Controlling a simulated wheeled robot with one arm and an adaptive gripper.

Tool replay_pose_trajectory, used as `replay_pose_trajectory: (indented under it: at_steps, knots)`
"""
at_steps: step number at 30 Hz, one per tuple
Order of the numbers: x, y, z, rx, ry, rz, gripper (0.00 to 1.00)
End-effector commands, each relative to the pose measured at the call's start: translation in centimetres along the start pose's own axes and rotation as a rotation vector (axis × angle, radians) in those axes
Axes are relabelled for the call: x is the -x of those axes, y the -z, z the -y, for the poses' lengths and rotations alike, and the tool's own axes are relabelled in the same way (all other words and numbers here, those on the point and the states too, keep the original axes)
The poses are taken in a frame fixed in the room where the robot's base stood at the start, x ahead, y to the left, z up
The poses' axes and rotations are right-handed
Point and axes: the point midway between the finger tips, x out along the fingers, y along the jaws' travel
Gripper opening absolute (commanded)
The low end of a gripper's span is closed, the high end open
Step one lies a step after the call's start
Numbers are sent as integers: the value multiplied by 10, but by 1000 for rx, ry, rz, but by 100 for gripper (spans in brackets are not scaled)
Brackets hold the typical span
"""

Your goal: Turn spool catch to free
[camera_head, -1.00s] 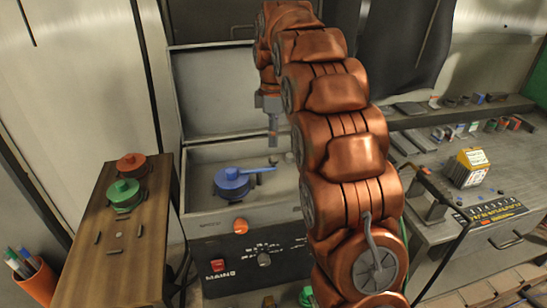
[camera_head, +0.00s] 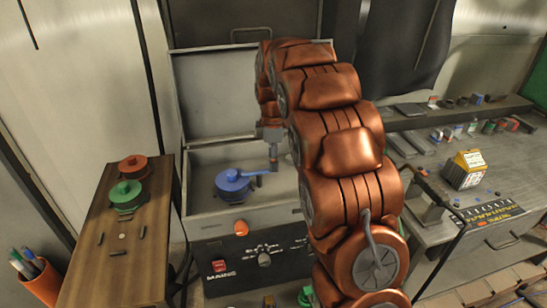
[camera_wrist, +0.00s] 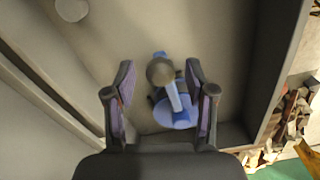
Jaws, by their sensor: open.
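A blue spool (camera_head: 232,183) with a blue lever (camera_head: 262,172) pointing right sits inside the open grey box. I take the lever to be the spool catch. My gripper (camera_head: 273,163) is low in the box, at the lever's outer end. In the wrist view, my gripper (camera_wrist: 160,80) is open, one finger on each side of a round grey knob (camera_wrist: 160,70) and the blue part (camera_wrist: 176,117) under it. Gaps show between the knob and both fingers. I cannot tell whether a finger touches the lever.
The box has raised walls (camera_head: 205,158) around the spool and a front panel (camera_head: 240,262) with a red switch and dials. A wooden stand (camera_head: 105,262) at the left holds a red spool (camera_head: 133,166) and a green spool (camera_head: 125,193). A cluttered bench (camera_head: 440,150) is at the right.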

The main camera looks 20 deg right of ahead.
Motion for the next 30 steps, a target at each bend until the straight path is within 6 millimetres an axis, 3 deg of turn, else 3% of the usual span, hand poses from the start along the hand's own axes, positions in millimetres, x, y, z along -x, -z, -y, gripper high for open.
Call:
replay_pose_trajectory:
  at_steps: [5, 21, 30]
  knots:
    - [0, 0, 0, 0, 0, 0, 54]
    - [0, 0, 0, 0, 1, 0, 0]
    - [-1, 0, 2, -29, 0, 0, 0]
